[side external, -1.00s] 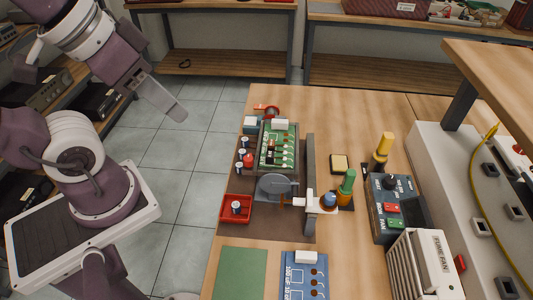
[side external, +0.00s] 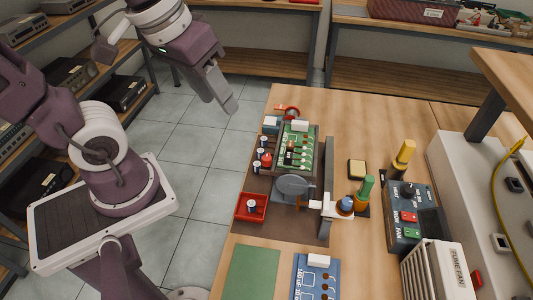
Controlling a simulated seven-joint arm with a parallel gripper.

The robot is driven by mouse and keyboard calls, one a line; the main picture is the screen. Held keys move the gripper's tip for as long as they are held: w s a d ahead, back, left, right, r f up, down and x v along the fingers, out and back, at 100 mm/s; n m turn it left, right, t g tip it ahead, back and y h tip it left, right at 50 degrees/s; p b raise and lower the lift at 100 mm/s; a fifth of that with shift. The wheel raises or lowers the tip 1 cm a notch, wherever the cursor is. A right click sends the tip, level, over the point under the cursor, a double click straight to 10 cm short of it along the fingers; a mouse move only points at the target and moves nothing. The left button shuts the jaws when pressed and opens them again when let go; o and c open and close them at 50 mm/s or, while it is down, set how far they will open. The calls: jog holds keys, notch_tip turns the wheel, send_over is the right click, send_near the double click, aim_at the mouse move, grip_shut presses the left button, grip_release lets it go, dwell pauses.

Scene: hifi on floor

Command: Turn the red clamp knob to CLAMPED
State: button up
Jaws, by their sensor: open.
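A green circuit board (side external: 297,146) sits in a dark fixture on the wooden bench. A red round knob (side external: 291,113) stands at the far end of the fixture, with a small orange piece beside it. I cannot tell from here which is the clamp knob, and no CLAMPED marking is legible. My gripper (side external: 231,104) is open and empty, pointing down to the right. It is raised to the left of the bench, apart from the fixture.
A grey disc (side external: 294,187), a white-armed post and a red tray (side external: 251,207) are at the fixture's near part. Floor left of the bench is free.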

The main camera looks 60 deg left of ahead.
jog(key=w+f+n+g, duration=0.3)
jog(key=w+f+n, duration=0.2)
jog(key=w+f, duration=0.15)
jog(key=n, duration=0.3)
send_near(266, 158)
jog(key=shift+w+a+f+g, duration=0.1)
jog(key=shift+w+a+g, duration=0.15)
jog(key=shift+w+g, duration=0.15)
jog(key=f, duration=0.8)
jog(key=shift+w+d+f, duration=0.1)
jog(key=shift+w+f, duration=0.05)
jog(key=shift+w, duration=0.1)
grip_shut()
